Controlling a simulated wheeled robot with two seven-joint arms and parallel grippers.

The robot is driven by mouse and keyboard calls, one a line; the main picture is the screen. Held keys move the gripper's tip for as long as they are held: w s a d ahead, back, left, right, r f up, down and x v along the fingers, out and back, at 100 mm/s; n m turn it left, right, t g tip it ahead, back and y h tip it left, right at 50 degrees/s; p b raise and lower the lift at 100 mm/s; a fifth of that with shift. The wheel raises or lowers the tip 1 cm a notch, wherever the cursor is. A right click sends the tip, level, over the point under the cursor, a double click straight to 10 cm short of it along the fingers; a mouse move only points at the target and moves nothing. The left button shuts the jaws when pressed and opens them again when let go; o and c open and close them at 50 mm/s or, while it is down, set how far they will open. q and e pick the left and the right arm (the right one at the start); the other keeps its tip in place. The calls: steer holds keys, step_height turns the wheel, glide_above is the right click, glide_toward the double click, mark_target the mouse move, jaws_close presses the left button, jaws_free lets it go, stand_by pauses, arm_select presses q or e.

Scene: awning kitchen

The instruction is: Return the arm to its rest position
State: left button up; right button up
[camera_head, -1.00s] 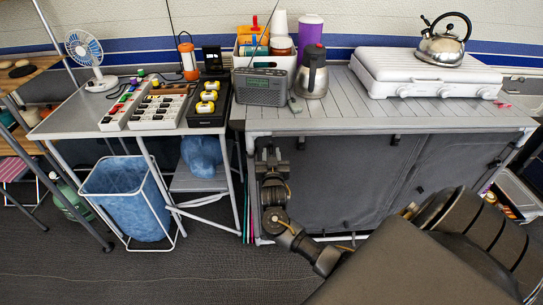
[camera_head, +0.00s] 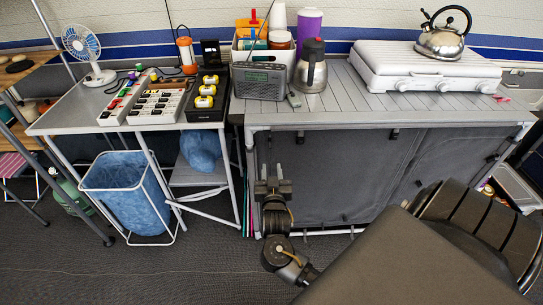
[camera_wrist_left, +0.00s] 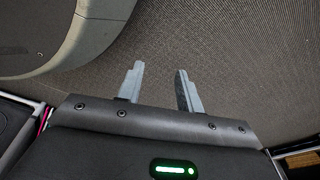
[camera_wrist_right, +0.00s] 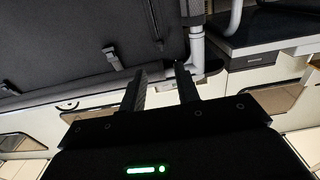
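My right gripper (camera_head: 274,172) is in front of the grey cabinet under the slatted counter, below the counter's front edge. Its arm reaches up from the lower part of the head view. In the right wrist view its two dark fingers (camera_wrist_right: 160,85) stand apart with nothing between them. My left gripper does not show in the head view. In the left wrist view its two pale grey fingers (camera_wrist_left: 160,85) are apart and empty, over dark grey floor.
The slatted counter (camera_head: 330,113) carries a radio (camera_head: 259,82), a steel jug (camera_head: 311,70), and a white stove (camera_head: 425,75) with a kettle (camera_head: 442,40). A blue-lined bin (camera_head: 128,195) stands left, beneath a side table (camera_head: 75,118). Open floor lies at the lower left.

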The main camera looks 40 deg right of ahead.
arm_select(q)
steer(key=shift+a, duration=0.15)
arm_select(e)
steer(key=shift+s+a, duration=0.1)
steer(key=shift+s, duration=0.05)
arm_select(q)
steer(key=shift+s, duration=0.15)
